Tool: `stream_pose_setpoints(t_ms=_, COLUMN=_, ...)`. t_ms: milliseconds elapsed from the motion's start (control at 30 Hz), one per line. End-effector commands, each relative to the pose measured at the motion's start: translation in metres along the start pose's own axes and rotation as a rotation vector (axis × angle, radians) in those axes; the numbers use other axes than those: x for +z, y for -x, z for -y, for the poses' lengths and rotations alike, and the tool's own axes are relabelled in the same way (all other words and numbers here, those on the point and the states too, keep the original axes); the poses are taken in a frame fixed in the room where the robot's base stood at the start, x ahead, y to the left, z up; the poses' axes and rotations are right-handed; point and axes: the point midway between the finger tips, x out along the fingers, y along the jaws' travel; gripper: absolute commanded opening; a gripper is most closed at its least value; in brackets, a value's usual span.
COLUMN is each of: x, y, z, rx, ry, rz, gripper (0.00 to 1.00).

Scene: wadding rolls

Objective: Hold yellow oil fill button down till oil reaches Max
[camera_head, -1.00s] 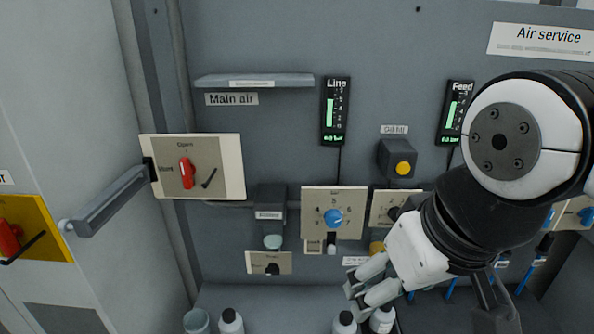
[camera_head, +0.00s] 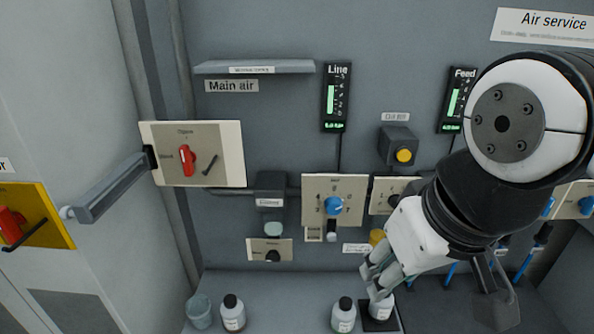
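The yellow oil fill button (camera_head: 404,155) sits on the front of a dark grey box (camera_head: 397,136) on the wall, under a small label. Nothing touches the button. A yellowish oil bowl (camera_head: 377,237) shows below it, partly hidden behind my gripper; its oil level and Max mark cannot be read. My gripper (camera_head: 373,279) points down and left, below the button and in front of the lower panel, with its fingers just above a white bottle. The fingers overlap in this view, so their opening is unclear.
A blue-knob regulator panel (camera_head: 350,190) is left of my gripper. A red-handled main air panel (camera_head: 217,155) and a projecting grey door handle (camera_head: 110,193) are at left.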

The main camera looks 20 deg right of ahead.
Motion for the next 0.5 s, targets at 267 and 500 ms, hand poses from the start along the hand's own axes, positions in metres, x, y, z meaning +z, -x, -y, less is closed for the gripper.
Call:
stream_pose_setpoints(t_ms=267, x=0.0, y=0.0, z=0.0, rx=0.0, ry=0.0, rz=0.0, gripper=0.0)
stream_pose_setpoints(t_ms=500, x=0.0, y=0.0, z=0.0, rx=0.0, ry=0.0, rz=0.0, gripper=0.0)
